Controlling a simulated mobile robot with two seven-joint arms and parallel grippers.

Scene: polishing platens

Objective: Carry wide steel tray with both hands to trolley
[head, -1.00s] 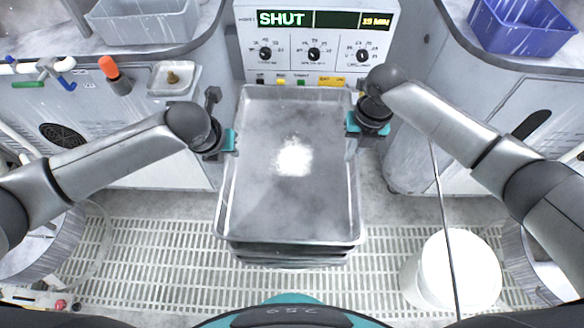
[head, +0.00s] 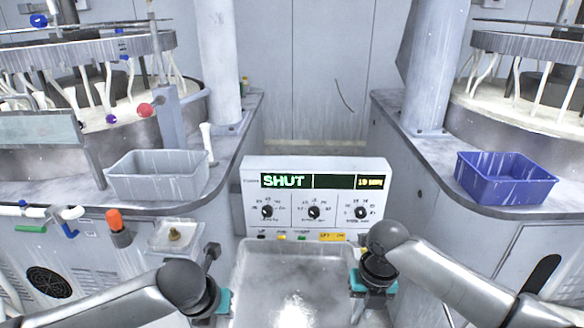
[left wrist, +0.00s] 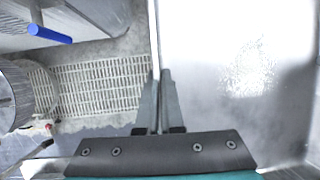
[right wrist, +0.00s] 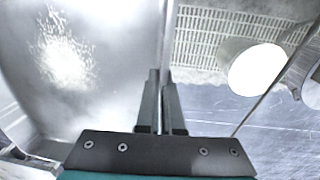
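The wide steel tray (head: 262,268) lies between my two arms at the bottom of the head view, its near part cut off by the frame. A bright shiny patch shows on its floor. My left gripper (left wrist: 160,78) is shut on the tray's left rim, which runs up from between its fingers in the left wrist view. My right gripper (right wrist: 164,78) is shut on the tray's right rim in the right wrist view. In the head view both fingertips are largely hidden. I cannot make out a trolley.
A control box (head: 314,200) reading SHUT stands just beyond the tray. A grey bin (head: 158,180) sits on the left bench and a blue bin (head: 503,182) on the right bench. A white bucket (right wrist: 256,70) stands on the floor to the right. A passage lies between the benches.

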